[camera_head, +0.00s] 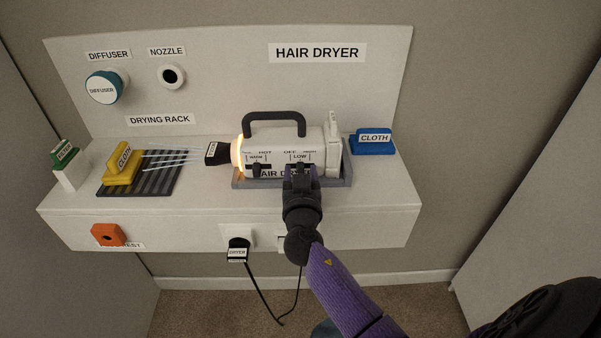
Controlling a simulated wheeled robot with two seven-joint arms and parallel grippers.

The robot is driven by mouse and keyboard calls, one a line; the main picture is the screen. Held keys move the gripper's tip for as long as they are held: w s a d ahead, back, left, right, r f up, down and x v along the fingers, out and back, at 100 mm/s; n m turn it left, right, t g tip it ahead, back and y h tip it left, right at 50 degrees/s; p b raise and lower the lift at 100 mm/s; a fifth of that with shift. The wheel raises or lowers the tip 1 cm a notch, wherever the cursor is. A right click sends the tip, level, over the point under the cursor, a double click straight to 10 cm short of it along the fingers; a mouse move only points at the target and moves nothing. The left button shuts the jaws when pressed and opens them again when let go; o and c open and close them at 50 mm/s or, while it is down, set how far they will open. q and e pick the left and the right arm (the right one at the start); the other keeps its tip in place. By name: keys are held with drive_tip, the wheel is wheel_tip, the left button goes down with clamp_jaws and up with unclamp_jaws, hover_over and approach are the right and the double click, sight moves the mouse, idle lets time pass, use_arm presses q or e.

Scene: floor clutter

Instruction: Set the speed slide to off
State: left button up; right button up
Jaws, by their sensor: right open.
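The white hair dryer (283,142) lies in a grey cradle labelled HAIR DRYER (346,177) on the shelf. Its left end glows orange, and pale streaks (172,158) run left from the black nozzle. On its front are a left slide (257,170) marked WARM and HOT, and a right slide scale (299,156) marked OFF, LOW and a third word too small to read surely. My right gripper (300,173) is open at the right slide, just below the LOW label. It hides that slide's knob, so its position and any contact cannot be told. My left gripper is not in view.
A yellow cloth block (122,166) sits on a dark ribbed rack left of the dryer; a blue cloth block (372,142) sits right. A green filter block (63,152) stands far left. The dryer plug (238,251) and its cord are below. A diffuser (104,88) hangs on the back panel.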

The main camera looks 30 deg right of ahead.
clamp_jaws()
idle(1.4)
